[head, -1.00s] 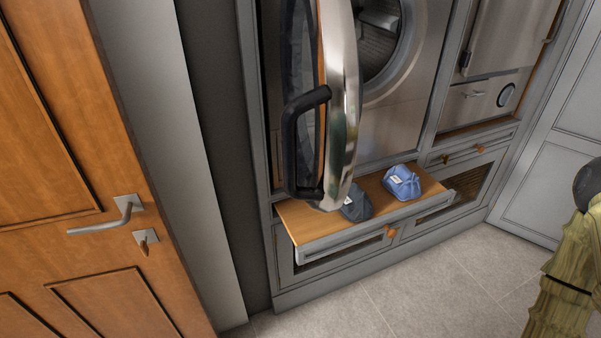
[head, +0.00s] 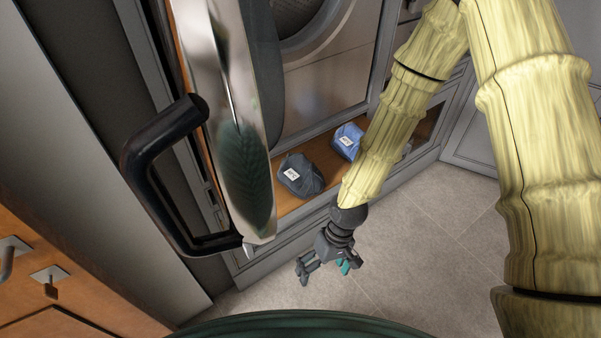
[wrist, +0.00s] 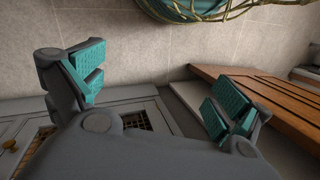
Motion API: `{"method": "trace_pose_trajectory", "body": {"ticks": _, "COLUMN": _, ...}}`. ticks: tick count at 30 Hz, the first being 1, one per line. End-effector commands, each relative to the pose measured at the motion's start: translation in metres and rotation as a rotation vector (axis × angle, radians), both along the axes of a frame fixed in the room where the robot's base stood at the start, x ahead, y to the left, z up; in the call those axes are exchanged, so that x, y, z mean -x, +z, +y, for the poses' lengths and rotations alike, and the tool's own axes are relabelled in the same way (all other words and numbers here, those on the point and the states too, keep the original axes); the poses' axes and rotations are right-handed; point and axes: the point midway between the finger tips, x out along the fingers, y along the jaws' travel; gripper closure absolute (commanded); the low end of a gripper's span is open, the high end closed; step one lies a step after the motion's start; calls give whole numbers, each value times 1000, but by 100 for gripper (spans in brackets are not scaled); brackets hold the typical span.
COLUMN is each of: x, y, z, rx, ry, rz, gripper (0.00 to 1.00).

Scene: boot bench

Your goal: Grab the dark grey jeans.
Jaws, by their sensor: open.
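The dark grey jeans (head: 300,175), a folded bundle with a white label, lie on the pulled-out wooden shelf (head: 289,207) below the round-windowed machine in the head view. A blue folded bundle (head: 347,141) lies to their right, partly behind my arm. My gripper (head: 325,268) is open and empty, in front of and below the shelf, apart from the jeans. In the wrist view my gripper's teal-padded fingers (wrist: 158,92) are spread wide with nothing between them. The jeans do not show in the wrist view.
The machine's open round door (head: 232,110), with a black handle (head: 150,170), hangs large at the left of the jeans. A wooden door (head: 70,320) stands at the lower left. Grey cabinets surround the shelf. The tiled floor (head: 420,240) in front is clear.

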Motion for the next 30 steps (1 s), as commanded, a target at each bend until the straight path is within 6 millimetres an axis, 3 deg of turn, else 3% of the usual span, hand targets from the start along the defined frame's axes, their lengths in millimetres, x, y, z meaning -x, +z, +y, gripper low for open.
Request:
{"method": "trace_pose_trajectory", "body": {"ticks": 1, "x": -18, "y": 16, "z": 9, "rx": 11, "ry": 53, "rz": -12, "gripper": 0}}
{"method": "trace_pose_trajectory", "body": {"ticks": 6, "x": -67, "y": 70, "z": 23, "rx": 105, "ry": 220, "rz": -53, "gripper": 0}}
{"method": "trace_pose_trajectory", "body": {"ticks": 15, "x": -138, "y": 154, "z": 29, "rx": 303, "ry": 370, "rz": -179, "gripper": 0}}
{"method": "trace_pose_trajectory", "body": {"ticks": 18, "x": -169, "y": 168, "z": 39, "rx": 337, "ry": 377, "rz": -243, "gripper": 0}}
{"method": "trace_pose_trajectory", "body": {"ticks": 24, "x": -212, "y": 185, "z": 59, "rx": 339, "ry": 357, "rz": -332, "gripper": 0}}
{"method": "trace_pose_trajectory", "body": {"ticks": 30, "x": -236, "y": 198, "z": 71, "rx": 340, "ry": 347, "rz": -384, "gripper": 0}}
